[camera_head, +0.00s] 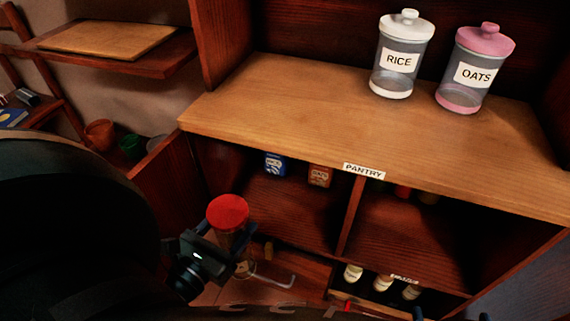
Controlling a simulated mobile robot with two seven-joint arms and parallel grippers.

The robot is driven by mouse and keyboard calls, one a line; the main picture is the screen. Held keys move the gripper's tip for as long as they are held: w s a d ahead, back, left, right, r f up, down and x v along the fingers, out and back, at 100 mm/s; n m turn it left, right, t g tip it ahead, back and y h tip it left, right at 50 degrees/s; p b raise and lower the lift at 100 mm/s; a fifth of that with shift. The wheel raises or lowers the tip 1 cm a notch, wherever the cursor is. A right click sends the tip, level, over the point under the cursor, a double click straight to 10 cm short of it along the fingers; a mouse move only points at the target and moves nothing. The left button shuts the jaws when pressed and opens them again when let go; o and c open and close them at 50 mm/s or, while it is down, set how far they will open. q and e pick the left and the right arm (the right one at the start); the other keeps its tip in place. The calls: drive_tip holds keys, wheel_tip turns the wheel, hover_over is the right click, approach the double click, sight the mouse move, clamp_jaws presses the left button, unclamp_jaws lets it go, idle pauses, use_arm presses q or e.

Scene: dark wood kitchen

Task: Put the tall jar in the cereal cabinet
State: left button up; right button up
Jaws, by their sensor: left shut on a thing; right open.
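The tall jar (228,214) has a red lid and a clear body. My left gripper (240,246) is shut on it and holds it nearly upright, in front of the lower cabinet's left opening. The gripper hides part of the jar's body. An open upper cabinet has a light wood shelf (290,105). A white-lidded RICE jar (396,75) and a pink-lidded OATS jar (470,88) stand on it towards the right. No cereal label is readable. What seem to be my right gripper's blue fingertips (450,315) show apart at the bottom edge.
The cabinet below has a PANTRY label (364,171), a middle divider (350,215) and small containers inside. Several small bottles (382,282) stand lower down. The upper shelf is clear left of the RICE jar. A wooden side shelf (110,50) juts out at upper left.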

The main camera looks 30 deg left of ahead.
use_arm(q)
drive_tip(key=w+a+f+p, duration=0.1)
drive_tip(key=w, duration=2)
drive_tip(key=shift+w+a+f+p, duration=0.2)
drive_tip(key=shift+w+p, duration=0.1)
drive_tip(key=shift+p, duration=0.1)
use_arm(e)
drive_tip(key=shift+s+d+r+m, duration=0.1)
drive_tip(key=shift+d+r+m, duration=0.1)
drive_tip(key=shift+r, duration=0.3)
drive_tip(key=shift+s+d+r+m, duration=0.1)
drive_tip(key=shift+d+r+m, duration=0.1)
drive_tip(key=shift+r, duration=0.3)
drive_tip(key=shift+a+f, duration=0.1)
drive_tip(key=shift+f, duration=0.05)
use_arm(q)
drive_tip(key=o, duration=1.5)
drive_tip(key=shift+f, duration=0.15)
use_arm(e)
drive_tip(key=shift+s+a+f, duration=0.1)
